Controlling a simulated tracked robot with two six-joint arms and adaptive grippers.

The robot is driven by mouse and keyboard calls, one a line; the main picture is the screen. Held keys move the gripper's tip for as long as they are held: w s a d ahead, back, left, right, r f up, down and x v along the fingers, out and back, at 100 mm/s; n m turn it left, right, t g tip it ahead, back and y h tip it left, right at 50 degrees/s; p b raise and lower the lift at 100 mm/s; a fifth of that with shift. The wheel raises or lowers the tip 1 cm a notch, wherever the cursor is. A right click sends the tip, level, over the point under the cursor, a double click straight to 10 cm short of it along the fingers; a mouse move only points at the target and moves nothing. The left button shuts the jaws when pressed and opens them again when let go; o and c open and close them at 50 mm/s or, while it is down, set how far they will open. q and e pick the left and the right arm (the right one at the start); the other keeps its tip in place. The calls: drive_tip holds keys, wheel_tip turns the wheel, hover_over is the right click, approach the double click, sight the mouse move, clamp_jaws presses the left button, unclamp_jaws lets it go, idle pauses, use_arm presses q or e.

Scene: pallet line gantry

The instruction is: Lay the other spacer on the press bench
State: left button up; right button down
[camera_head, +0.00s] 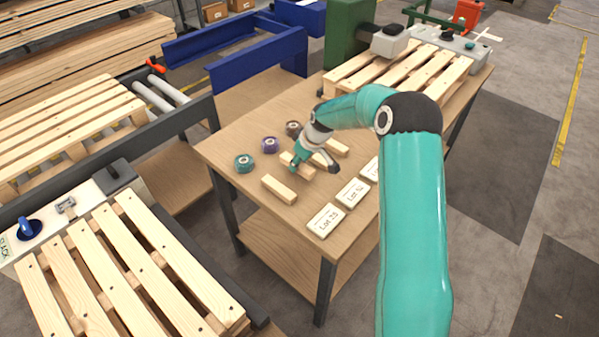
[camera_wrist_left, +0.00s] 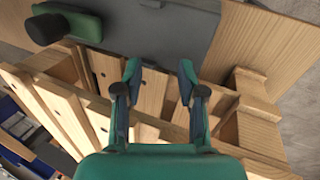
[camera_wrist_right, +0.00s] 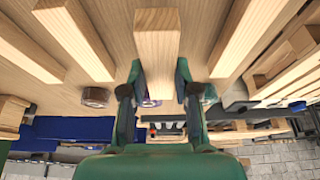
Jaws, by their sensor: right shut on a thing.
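My right gripper (camera_head: 298,163) is over the wooden table, shut on a pale wooden spacer (camera_wrist_right: 157,42). In the right wrist view the spacer sits between the two fingers; in the head view the gripper partly covers it. Whether it touches the tabletop is unclear. Similar wooden blocks lie to either side: one (camera_head: 279,189) nearer the front edge and one (camera_head: 337,147) beyond the gripper. My left gripper (camera_wrist_left: 159,82) is out of the head view. Its fingers are apart with nothing held, close to wooden slats. I cannot tell which surface is the press bench.
The wooden table (camera_head: 222,148) also bears a teal roll (camera_head: 244,163), a purple roll (camera_head: 270,144), a brown roll (camera_head: 293,128) and white lot cards (camera_head: 325,219). A pallet (camera_head: 404,72) and a green machine (camera_head: 348,32) stand at its far end. Another pallet (camera_head: 127,262) is front left.

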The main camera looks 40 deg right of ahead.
sight(301, 165)
use_arm(q)
drive_tip(key=shift+f+b, duration=0.35)
drive_tip(key=shift+f, duration=0.35)
use_arm(e)
drive_tip(key=shift+f, duration=1.5)
use_arm(q)
drive_tip(key=shift+f, duration=0.1)
use_arm(e)
drive_tip(key=shift+f, duration=0.1)
drive_tip(key=c, duration=0.9)
unclamp_jaws()
drive_tip(key=shift+o, duration=0.2)
use_arm(q)
wheel_tip(301, 165, up, 4)
drive_tip(key=p, duration=0.4)
drive_tip(key=shift+r, duration=0.2)
use_arm(e)
drive_tip(key=v, duration=1.1)
drive_tip(key=shift+r, duration=0.4)
drive_tip(key=shift+s+r, duration=0.15)
drive_tip(key=shift+r, duration=0.1)
use_arm(q)
drive_tip(key=shift+s, duration=0.1)
